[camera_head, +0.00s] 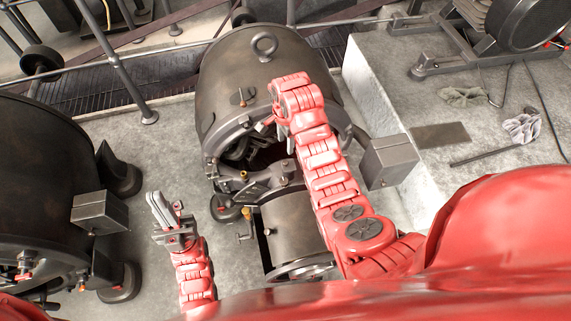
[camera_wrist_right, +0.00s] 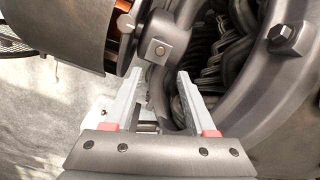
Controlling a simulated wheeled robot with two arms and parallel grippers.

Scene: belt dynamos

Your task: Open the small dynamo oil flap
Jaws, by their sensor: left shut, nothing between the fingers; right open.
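The dark grey dynamo (camera_head: 228,68) stands in the middle of the head view, with a lifting ring on top and its near end open. A small fitting (camera_head: 242,97) sits on its casing; I cannot tell if this is the oil flap. My right gripper (camera_head: 268,124) is at the rim of the open end, partly hidden by its arm. In the right wrist view its fingers (camera_wrist_right: 159,80) are open and empty, just short of a square block with a bolt (camera_wrist_right: 160,49). My left gripper (camera_head: 158,208) is shut and empty, left of the dynamo over the floor.
A larger dark machine (camera_head: 45,150) with a grey box (camera_head: 99,212) stands at the left. Another grey box (camera_head: 388,160) is right of my right arm. A concrete plinth (camera_head: 385,75) carries rags and a rod.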

